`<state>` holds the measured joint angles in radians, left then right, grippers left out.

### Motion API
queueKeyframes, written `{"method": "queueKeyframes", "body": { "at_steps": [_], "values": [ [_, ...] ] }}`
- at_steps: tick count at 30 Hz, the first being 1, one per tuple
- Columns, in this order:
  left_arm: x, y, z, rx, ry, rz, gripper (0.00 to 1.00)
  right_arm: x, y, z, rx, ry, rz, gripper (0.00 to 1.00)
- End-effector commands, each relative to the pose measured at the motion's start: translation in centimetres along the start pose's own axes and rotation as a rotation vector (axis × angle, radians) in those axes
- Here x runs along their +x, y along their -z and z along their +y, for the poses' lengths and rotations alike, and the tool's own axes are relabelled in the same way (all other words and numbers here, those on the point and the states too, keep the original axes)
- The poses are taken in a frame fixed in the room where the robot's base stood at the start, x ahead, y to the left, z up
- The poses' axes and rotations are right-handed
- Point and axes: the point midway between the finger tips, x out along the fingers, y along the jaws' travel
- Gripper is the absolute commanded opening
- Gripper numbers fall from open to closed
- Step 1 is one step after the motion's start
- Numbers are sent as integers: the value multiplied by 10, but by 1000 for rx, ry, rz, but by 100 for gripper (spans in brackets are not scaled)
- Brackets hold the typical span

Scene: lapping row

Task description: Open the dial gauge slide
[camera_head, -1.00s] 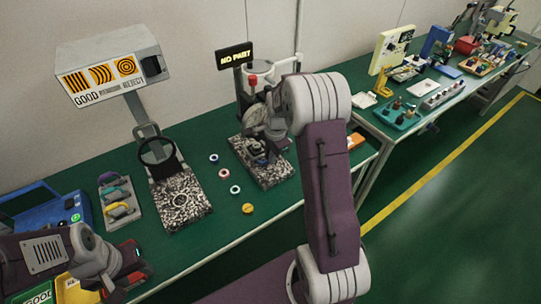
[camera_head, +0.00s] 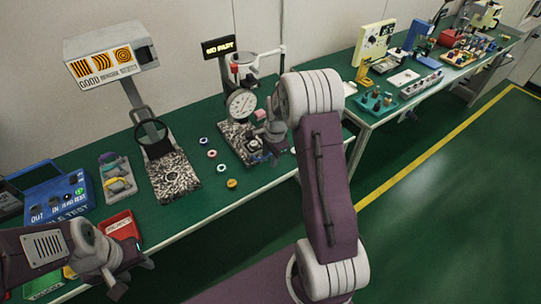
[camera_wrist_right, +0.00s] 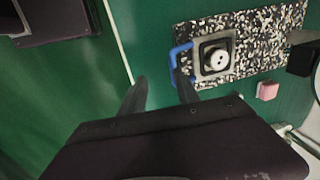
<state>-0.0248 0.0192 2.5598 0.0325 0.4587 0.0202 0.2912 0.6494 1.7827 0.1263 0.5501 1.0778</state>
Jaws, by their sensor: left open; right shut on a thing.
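The dial gauge (camera_head: 241,104) has a round white face and stands over a speckled granite base (camera_head: 233,134). The slide (camera_wrist_right: 203,75) is a grey plate on this base with a round silver part (camera_wrist_right: 216,58) on it. Its blue handle (camera_wrist_right: 174,57) sits at the base's near edge. My right gripper (camera_head: 264,157) is low at the front of the base, shut on the blue handle; in the right wrist view its fingertips (camera_wrist_right: 160,88) partly hide the handle. My left gripper (camera_head: 134,276) is open and empty at the lower left, away from the gauge.
A pink block (camera_wrist_right: 267,91) lies beside the granite base. Several small coloured rings (camera_head: 212,154) lie left of it. A magnifier stand (camera_head: 152,140) and a red tray (camera_head: 122,226) are further left. The table's front edge is close to my right gripper.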

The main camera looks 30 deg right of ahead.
Motion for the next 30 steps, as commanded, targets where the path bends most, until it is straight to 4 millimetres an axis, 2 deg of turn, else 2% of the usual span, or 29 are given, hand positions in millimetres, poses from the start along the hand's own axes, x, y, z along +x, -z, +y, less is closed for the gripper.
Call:
{"method": "queueKeyframes", "body": {
  "at_steps": [3, 8, 30],
  "values": [
    [1, 0, 0, 0, 0, 0, 45, 5, -2, 6, -2, -17, -7, 33],
    [-2, 0, 0, 0, 0, 0, 45, 0, -2, 4, -1, -13, -5, 33],
    [-62, 6, 1, 0, 0, 0, 45, -67, 0, 0, 0, -1, 1, 33]
  ]
}}
